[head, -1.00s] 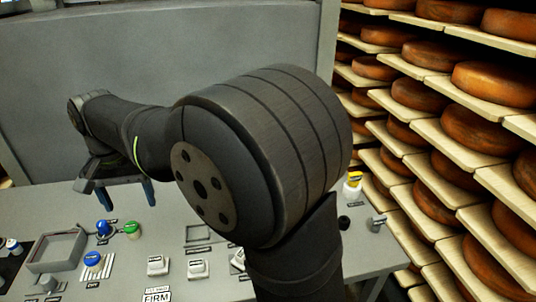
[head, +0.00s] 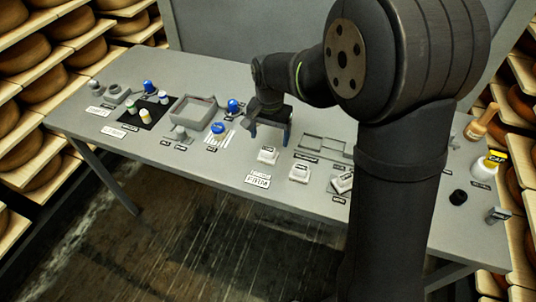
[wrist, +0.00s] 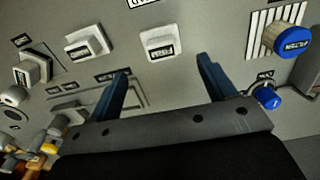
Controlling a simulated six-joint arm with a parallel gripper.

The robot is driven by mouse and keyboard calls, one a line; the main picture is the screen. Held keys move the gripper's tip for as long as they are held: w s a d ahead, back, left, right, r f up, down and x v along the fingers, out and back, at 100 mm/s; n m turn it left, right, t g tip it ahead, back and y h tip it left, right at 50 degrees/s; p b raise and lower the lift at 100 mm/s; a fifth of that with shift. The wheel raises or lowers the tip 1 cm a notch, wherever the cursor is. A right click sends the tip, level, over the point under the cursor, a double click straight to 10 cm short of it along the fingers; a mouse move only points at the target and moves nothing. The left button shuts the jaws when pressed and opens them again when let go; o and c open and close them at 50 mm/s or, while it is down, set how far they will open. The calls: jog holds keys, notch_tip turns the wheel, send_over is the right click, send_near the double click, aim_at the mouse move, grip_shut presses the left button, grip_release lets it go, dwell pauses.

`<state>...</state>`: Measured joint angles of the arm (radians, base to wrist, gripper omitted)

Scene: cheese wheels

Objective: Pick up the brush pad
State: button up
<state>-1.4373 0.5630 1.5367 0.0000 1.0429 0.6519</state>
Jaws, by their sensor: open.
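Three small pale pads with dark labels stand near the table's front; the labels are too small to read, so I cannot tell which is the brush pad. In the head view they are a left pad (head: 268,155), a middle pad (head: 300,172) and a right pad (head: 342,183). My gripper (head: 270,134) is open, fingers down, behind the left pad. In the wrist view the gripper (wrist: 164,84) has nothing between its blue fingers, with the left pad (wrist: 160,43) beyond the tips. The middle pad (wrist: 88,40) and right pad (wrist: 32,68) lie to the left.
A blue-topped knob (head: 219,128) on a striped patch and a grey square tray (head: 193,110) are left of my gripper. A FIRM plate (head: 257,180) lies at the front edge. Empty grey frames (head: 325,146) lie to the right. A yellow-capped bottle (head: 487,166) stands far right.

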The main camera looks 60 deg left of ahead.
aim_at(268, 149)
jog(key=shift+s+f, duration=0.15)
jog(key=shift+f, duration=1.55)
jog(key=shift+s+f, duration=0.1)
jog(key=shift+f, duration=1.55)
jog(key=c, duration=1.1)
jog(key=shift+r, duration=0.1)
